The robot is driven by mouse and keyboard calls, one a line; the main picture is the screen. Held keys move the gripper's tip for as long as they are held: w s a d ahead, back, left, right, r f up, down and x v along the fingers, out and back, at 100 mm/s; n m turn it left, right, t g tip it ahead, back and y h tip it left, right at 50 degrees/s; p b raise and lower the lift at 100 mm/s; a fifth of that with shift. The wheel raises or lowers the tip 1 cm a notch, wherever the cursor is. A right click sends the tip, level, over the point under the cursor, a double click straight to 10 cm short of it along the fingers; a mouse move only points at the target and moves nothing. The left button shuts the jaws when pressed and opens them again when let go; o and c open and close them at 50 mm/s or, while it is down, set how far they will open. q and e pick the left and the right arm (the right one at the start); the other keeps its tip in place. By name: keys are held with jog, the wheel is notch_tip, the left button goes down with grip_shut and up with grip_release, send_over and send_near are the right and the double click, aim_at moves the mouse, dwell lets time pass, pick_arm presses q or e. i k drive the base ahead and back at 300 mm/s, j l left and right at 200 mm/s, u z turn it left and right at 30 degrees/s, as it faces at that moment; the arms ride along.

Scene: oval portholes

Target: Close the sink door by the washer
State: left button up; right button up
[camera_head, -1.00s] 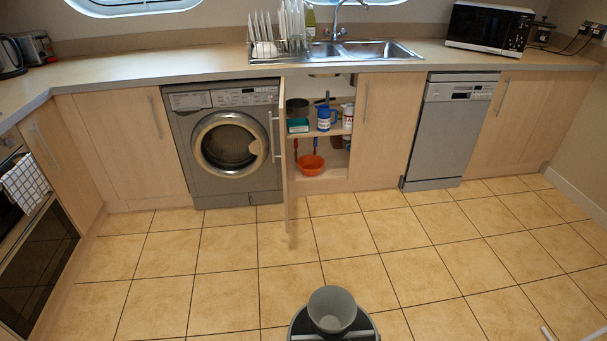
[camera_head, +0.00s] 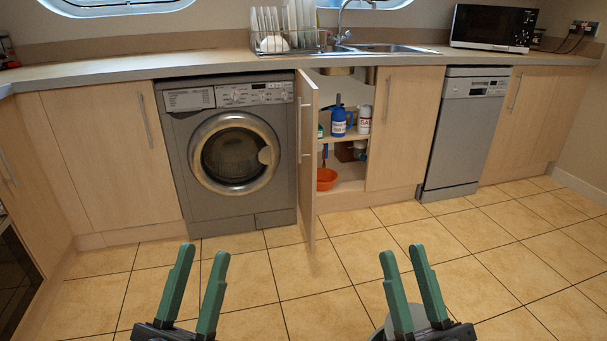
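The sink door (camera_head: 308,160) is a light wood cupboard door beside the washer. It stands open, swung out toward me and seen nearly edge-on, with its bar handle on the side facing the washer. The grey washer (camera_head: 233,215) stands just left of it, its round door shut. My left gripper (camera_head: 200,262) is open and empty, low in view in front of the washer. My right gripper (camera_head: 402,262) is open and empty, in front of the floor right of the door. Both are apart from the door.
The sink (camera_head: 385,49) is above. A grey dishwasher (camera_head: 462,135) stands to the right. The tiled floor (camera_head: 330,262) before the cupboards is clear, except for a grey round object (camera_head: 376,312) by my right gripper.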

aim_at(307, 92)
jog(key=i+j+z, duration=0.35)
jog(key=i+j, duration=0.35)
jog(key=i, duration=0.25)
jog(key=i+j+z, duration=0.35)
jog(key=i+j, duration=0.5)
jog(key=j, duration=0.1)
